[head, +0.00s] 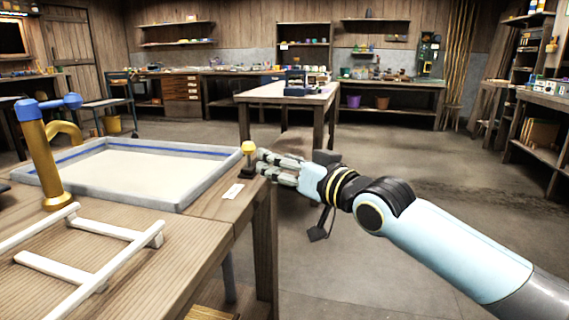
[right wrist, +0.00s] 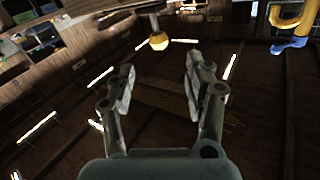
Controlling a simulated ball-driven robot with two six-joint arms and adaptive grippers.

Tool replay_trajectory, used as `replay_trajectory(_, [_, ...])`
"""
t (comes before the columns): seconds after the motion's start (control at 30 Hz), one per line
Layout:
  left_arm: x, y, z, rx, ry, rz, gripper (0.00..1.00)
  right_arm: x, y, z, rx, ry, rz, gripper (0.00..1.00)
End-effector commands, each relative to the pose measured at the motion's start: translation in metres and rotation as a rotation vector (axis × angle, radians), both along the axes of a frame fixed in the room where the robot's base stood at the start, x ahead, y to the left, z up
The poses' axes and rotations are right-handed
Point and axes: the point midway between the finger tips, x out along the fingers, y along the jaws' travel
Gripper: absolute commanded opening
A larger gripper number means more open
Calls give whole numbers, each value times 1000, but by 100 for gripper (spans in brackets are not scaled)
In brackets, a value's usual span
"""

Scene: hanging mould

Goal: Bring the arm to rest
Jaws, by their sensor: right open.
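My right arm reaches in from the lower right in the head view. Its gripper (head: 268,165) is beside the right edge of the wooden table (head: 215,205), near a yellow knob on a dark base (head: 248,150). In the right wrist view the two fingers of the gripper (right wrist: 160,72) stand apart with nothing between them. The yellow knob (right wrist: 158,41) shows beyond the fingertips there, apart from them. My left gripper is not in view.
On the table are a grey tray (head: 195,187) with pale contents, a white slatted frame (head: 95,283), a gold tap with blue handle (head: 42,150) and a small white card (head: 233,191). Open floor (head: 400,165) lies right of the table. Another table (head: 270,94) stands behind.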

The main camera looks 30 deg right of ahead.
Motion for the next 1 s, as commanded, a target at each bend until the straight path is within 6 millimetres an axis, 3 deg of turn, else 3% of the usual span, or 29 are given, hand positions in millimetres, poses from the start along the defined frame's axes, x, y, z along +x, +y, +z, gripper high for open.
replay_trajectory(0.17, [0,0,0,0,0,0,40,-11,-1,1,-1,-1,2,53])
replay_trajectory(0.7, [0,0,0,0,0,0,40,-12,-1,0,1,-1,1,53])
replay_trajectory(0.8, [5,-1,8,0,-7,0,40,-17,1,0,15,14,-3,53])
replay_trajectory(0.87, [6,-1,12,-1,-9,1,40,-21,-2,-18,32,57,-20,53])
replay_trajectory(0.97, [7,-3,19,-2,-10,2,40,-29,-12,-69,46,160,-62,53])
replay_trajectory(1.0, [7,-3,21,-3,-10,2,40,-35,-17,-94,47,212,-82,53])
